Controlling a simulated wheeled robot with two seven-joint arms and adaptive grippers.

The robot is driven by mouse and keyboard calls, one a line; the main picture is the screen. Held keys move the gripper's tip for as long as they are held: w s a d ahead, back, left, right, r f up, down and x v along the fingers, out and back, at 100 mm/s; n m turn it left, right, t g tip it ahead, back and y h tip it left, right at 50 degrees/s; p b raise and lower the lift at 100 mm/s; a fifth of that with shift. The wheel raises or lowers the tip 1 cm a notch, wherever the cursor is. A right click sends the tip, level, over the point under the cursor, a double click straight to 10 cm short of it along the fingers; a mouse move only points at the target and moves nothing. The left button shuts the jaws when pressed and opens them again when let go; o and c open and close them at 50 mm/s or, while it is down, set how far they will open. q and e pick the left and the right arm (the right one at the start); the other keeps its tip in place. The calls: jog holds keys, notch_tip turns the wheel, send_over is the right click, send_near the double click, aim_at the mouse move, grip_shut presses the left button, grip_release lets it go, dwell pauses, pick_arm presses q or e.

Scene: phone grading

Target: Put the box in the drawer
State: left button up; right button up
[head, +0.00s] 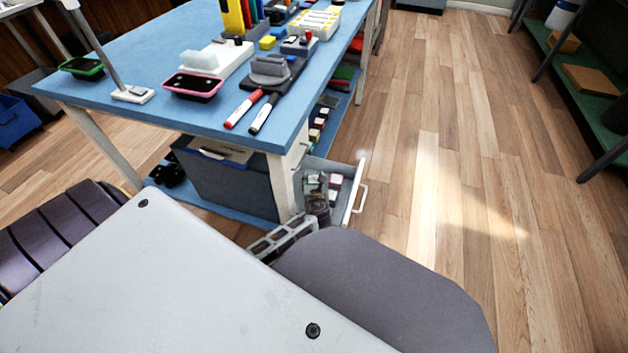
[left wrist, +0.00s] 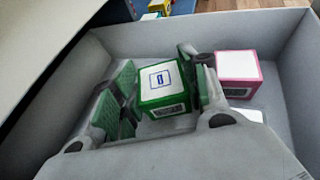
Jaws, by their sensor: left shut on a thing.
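The box (left wrist: 163,88) has green sides, a white top with a small blue mark and a label on its front. In the left wrist view it sits between the green pads of my left gripper (left wrist: 160,82), which is shut on it, inside the grey drawer (left wrist: 289,85). I cannot tell whether the box touches the drawer floor. In the head view the open drawer (head: 349,198) sticks out under the blue table, and my left gripper (head: 316,200) reaches into it. My arm and gripper hide part of the drawer. My right gripper is not in view.
A pink box with a white top (left wrist: 237,72) is in the drawer, right of my gripper. The blue workbench (head: 185,113) holds phones, markers and tools. Wooden floor (head: 440,130) is clear to the right, up to a green shelf (head: 590,72).

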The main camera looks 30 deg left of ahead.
pick_arm(q)
jog(key=shift+f, duration=0.35)
jog(key=o, duration=1)
jog(key=shift+o, duration=0.2)
jog(key=shift+r, duration=0.15)
jog(key=shift+r, duration=0.4)
jog(key=shift+s+d+r, duration=0.15)
jog(key=shift+r, duration=0.05)
jog(key=shift+s+d+r+p, duration=0.2)
jog(key=shift+s+p, duration=0.1)
jog(key=shift+p, duration=0.1)
jog(key=p+v, duration=0.4)
jog(key=v, duration=0.6)
jog(key=shift+s+d, duration=0.2)
jog(key=shift+s, duration=0.1)
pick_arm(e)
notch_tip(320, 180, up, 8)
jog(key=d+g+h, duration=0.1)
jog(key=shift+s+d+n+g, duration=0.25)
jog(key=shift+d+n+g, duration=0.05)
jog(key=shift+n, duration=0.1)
